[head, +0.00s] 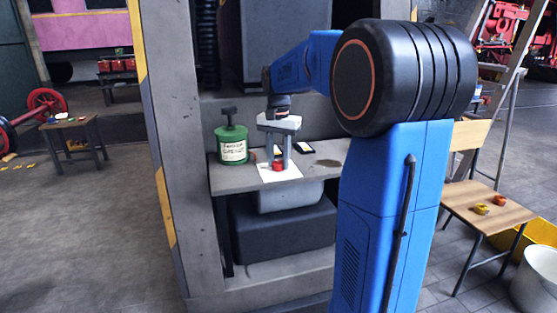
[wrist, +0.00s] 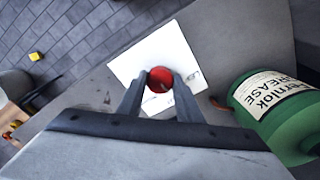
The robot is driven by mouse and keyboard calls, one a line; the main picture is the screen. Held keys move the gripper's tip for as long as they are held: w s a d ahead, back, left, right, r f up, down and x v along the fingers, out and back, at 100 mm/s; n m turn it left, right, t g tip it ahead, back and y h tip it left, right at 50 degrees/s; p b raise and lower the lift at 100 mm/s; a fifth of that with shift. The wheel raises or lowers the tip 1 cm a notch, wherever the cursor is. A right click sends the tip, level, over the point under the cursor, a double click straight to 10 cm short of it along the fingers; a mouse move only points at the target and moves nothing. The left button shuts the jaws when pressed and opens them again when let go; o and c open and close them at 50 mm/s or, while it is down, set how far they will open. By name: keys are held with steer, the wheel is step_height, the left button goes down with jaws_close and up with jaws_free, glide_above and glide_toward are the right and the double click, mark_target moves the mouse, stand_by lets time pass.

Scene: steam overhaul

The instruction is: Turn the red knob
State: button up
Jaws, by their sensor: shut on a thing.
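The red knob (head: 278,167) sits on a white sheet (head: 290,174) on the grey bench top. In the wrist view the knob (wrist: 159,79) shows as a round red top with a small pale mark, over the white sheet (wrist: 128,68). My gripper (head: 278,162) points straight down at it from above. Its two fingers, seen in the wrist view (wrist: 158,84), are on either side of the knob and shut on it. The knob's base is hidden.
A green grease can (head: 232,146) stands left of my gripper on the bench (head: 225,184), close by. A pillar (head: 168,150) borders the bench at left. A wooden chair (head: 488,205) stands at right.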

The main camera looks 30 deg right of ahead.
mark_target(279, 163)
steer(key=n, duration=1)
stand_by(0.6)
steer(key=o, duration=1)
steer(key=shift+o, duration=0.2)
steer(key=shift+r, duration=0.1)
step_height(279, 163, up, 17)
